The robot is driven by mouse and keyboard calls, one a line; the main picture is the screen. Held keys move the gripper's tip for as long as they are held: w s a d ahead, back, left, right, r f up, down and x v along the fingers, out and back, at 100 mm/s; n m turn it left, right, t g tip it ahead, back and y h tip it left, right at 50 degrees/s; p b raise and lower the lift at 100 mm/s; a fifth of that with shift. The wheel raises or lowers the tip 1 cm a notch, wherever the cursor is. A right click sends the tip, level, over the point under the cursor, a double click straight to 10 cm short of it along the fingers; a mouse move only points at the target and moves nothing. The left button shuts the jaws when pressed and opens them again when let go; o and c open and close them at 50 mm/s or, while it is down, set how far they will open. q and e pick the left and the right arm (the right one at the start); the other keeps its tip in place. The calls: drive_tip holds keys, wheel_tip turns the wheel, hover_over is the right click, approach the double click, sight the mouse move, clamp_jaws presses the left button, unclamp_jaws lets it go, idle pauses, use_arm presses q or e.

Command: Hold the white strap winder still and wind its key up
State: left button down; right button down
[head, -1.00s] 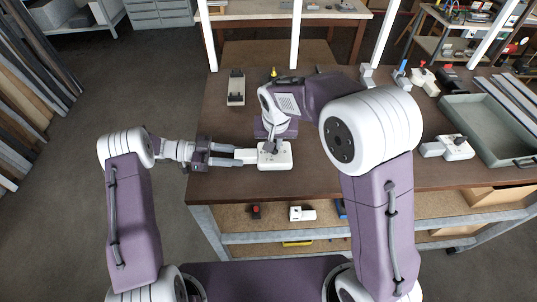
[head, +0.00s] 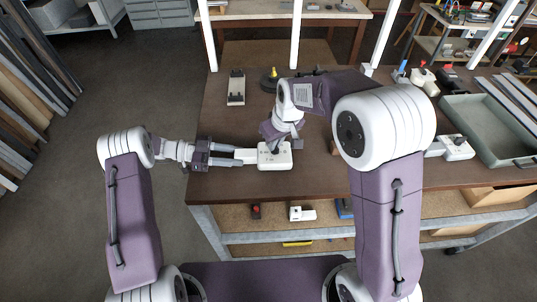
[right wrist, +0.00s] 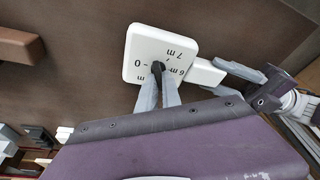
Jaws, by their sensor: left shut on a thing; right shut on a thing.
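The white strap winder (head: 284,160) lies flat near the front left of the dark table. Its face shows marks such as 0, 6 m and 7 m in the right wrist view (right wrist: 150,45). My left gripper (head: 240,156) is shut on the winder's narrow white end from the left, also visible in the right wrist view (right wrist: 222,76). The small dark key (right wrist: 157,66) stands on the winder's face. My right gripper (right wrist: 161,76) is shut on the key from above, and its fingertips hide part of it. In the head view its fingers (head: 275,146) come down at a tilt.
A grey-green tray (head: 488,125) and another white device (head: 457,147) stand at the right. A pale plate with dark blocks (head: 236,88) lies behind, beside a dark round thing with a yellow top (head: 271,78). The table's front edge is close to the winder.

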drive_tip(key=c, duration=1.6)
unclamp_jaws()
drive_tip(key=shift+o, duration=0.2)
drive_tip(key=shift+r, duration=3)
wheel_tip(320, 180, up, 2)
drive_tip(key=shift+f, duration=4)
clamp_jaws()
